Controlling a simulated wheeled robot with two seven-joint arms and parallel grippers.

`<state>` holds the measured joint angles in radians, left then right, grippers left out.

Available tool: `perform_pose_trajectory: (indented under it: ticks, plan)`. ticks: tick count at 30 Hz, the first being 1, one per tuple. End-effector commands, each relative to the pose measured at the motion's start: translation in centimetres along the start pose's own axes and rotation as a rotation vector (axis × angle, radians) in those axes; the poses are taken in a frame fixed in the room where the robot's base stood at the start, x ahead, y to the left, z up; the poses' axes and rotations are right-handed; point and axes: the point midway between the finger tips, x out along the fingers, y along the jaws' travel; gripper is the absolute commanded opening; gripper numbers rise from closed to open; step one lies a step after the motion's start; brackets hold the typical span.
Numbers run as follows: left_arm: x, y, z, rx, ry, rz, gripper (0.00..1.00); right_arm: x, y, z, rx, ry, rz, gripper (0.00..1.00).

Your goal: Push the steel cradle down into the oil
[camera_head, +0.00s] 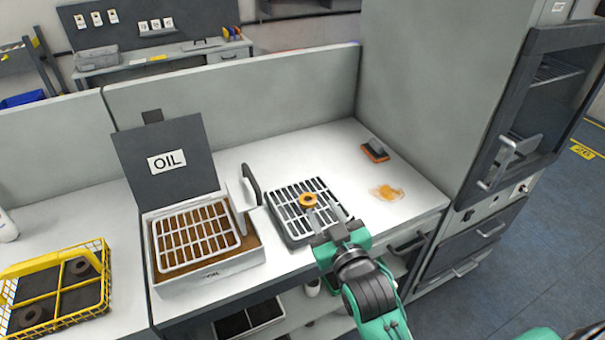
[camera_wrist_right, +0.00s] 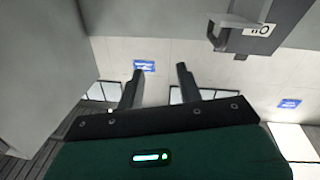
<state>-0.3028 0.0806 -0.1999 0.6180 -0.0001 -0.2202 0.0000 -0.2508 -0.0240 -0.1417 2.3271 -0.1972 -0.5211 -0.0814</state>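The steel cradle (camera_head: 197,233) is a pale slatted tray with an upright dark handle (camera_head: 251,184) at its right. It sits level at the top of the white oil box (camera_head: 207,278); brown oil (camera_head: 249,250) shows between the slats and around its edge. The box's dark lid marked OIL (camera_head: 165,161) stands open behind it. My right gripper (camera_head: 325,214) is to the right of the cradle, apart from it, over the front of a grey rack. Its fingers are spread and empty in the right wrist view (camera_wrist_right: 160,85). My left gripper is not in view.
The grey rack (camera_head: 284,216) bears an orange ring (camera_head: 308,200) near my right fingertips. A brush (camera_head: 375,150) and an orange smear (camera_head: 387,192) are farther right on the counter. A yellow wire basket (camera_head: 54,285) stands left. A tall grey cabinet (camera_head: 425,90) bounds the right side.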

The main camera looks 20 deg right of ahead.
Motion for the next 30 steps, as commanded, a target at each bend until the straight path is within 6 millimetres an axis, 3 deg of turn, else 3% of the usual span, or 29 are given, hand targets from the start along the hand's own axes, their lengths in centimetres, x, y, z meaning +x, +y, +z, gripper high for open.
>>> perform_pose_trajectory:
  ticks: [8,21,30]
  plan:
    - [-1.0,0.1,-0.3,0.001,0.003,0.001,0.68,2.9,0.1,-0.5,-0.002,0.011,0.003,0.36]
    - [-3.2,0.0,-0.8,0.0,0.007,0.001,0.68,11.2,0.1,-0.5,-0.001,0.008,0.001,0.36]
    - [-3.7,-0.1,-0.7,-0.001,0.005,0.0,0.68,13.7,0.0,-0.3,0.0,0.007,0.001,0.36]
